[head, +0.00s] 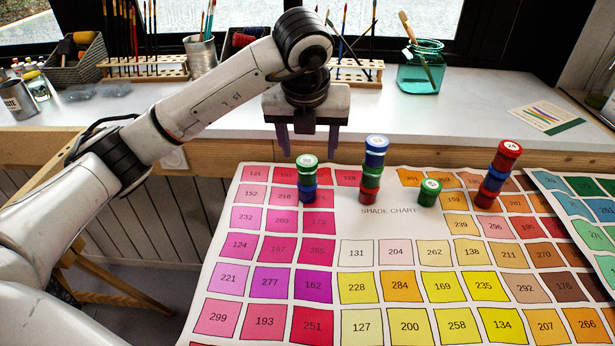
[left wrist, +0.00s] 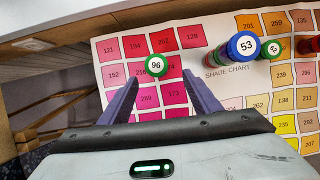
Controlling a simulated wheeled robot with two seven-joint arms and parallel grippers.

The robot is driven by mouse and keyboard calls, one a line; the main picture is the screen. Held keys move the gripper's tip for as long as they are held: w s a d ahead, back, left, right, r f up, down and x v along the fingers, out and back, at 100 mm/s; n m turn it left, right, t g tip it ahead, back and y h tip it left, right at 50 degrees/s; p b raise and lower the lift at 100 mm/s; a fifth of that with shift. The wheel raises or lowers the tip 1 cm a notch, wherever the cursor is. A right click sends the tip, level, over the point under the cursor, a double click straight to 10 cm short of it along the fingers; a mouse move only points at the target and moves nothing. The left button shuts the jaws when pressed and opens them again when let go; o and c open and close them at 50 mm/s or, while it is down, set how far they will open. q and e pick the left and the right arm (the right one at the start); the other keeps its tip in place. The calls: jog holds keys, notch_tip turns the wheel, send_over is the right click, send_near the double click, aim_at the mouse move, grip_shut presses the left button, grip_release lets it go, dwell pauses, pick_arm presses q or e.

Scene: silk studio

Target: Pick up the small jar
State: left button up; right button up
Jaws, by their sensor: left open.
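Small lidded jars stand on the shade chart (head: 390,229). A stack with a green lid, number 96 in the left wrist view (left wrist: 156,66), has a green jar on top (head: 307,162) and a blue one at the bottom (head: 307,194). To its right are a taller stack with a blue top jar (head: 376,149), a single green jar (head: 429,193) and a leaning red and blue stack (head: 497,174). My left gripper (head: 308,146) is open and empty, pointing down over the leftmost stack. In the left wrist view the stack's lid shows between and just beyond its fingertips (left wrist: 161,82).
A white counter (head: 240,113) runs behind the chart, with its wooden front edge. It bears brush racks (head: 145,69), a metal cup (head: 201,54), a teal glass jar (head: 420,68) and a card (head: 545,116). A second blue-green chart (head: 588,215) lies at right.

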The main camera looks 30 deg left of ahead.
aim_at(307, 163)
pick_arm(q)
jog(key=x, duration=0.9)
jog(key=shift+a, duration=0.4)
jog(key=shift+r, duration=0.1)
jog(key=shift+c, duration=0.4)
jog(key=c, duration=1.1)
